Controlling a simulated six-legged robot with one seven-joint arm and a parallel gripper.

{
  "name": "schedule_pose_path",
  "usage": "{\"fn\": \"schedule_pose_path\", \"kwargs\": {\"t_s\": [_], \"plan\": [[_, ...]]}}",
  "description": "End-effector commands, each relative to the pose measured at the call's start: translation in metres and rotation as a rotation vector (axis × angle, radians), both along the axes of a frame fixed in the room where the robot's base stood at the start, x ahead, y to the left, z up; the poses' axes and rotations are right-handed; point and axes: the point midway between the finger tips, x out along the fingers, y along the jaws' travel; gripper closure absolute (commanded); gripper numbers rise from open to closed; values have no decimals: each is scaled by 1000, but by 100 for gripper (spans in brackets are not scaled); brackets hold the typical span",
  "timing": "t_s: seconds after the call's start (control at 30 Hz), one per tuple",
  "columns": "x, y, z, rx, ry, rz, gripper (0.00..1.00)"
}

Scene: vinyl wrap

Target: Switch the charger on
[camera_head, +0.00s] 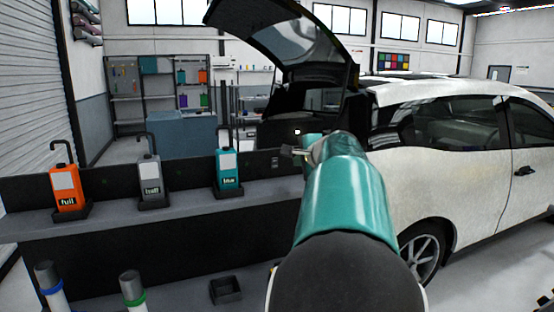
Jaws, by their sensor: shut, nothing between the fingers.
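My teal and dark arm reaches up from the bottom centre of the view. My gripper (288,150) is small at its far end, pointing left, and looks shut with nothing held. A small dark plate with lighter marks (275,162), like a socket or switch, is on the bench's back panel just below and left of the fingertips in the picture. I cannot tell whether the gripper touches it. No thing is clearly recognisable as the charger, and no on/off state can be read.
On the bench (190,196) stand an orange bottle (67,200), a grey bottle (151,188) and a teal bottle (227,178) in black trays. A white car (460,170) with a raised hatch stands right. An empty black tray (226,290) lies below.

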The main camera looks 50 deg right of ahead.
Motion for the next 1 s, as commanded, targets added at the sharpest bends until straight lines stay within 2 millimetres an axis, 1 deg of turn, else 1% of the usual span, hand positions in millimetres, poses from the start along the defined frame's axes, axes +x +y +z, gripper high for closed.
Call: {"fn": "schedule_pose_path", "kwargs": {"t_s": [0.17,0.33,0.47,0.8,0.83,1.0], "plan": [[0,0,0,-1,0,0,100],[12,-7,-6,-1,2,2,100],[31,-17,-15,1,2,4,100],[88,-49,-42,-1,2,7,100],[92,-51,-39,-3,1,8,100],[110,-62,-34,-2,0,6,100]]}}
